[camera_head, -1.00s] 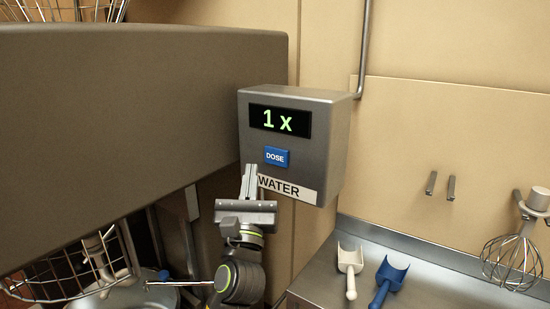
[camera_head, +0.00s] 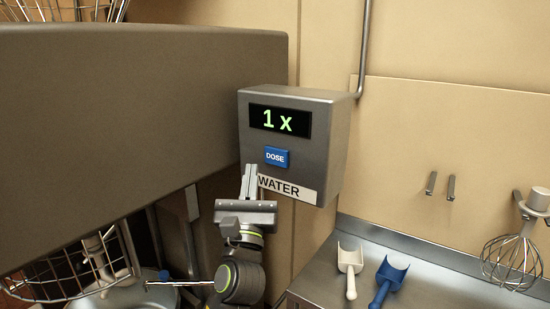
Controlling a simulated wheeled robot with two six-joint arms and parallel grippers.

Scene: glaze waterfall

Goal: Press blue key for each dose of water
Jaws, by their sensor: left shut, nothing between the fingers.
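The grey water dispenser box (camera_head: 325,150) is on the tan wall in the middle of the view. Its dark display (camera_head: 280,121) reads "1 x" in green. A white label (camera_head: 287,190) reads "WATER". My left gripper (camera_head: 250,169) is shut and empty, pointing up, with its fingertips just below and left of the blue key. In the picture the tips do not overlap the key. The fingers cover the label's left edge. My right gripper is not in view.
A large grey-brown mixer body (camera_head: 130,120) fills the left side. A wire guard (camera_head: 75,270) and a metal bowl (camera_head: 130,297) are below it. A white scoop (camera_head: 350,262), a blue scoop (camera_head: 388,278) and a whisk (camera_head: 512,255) are at the steel counter (camera_head: 440,285) on the right.

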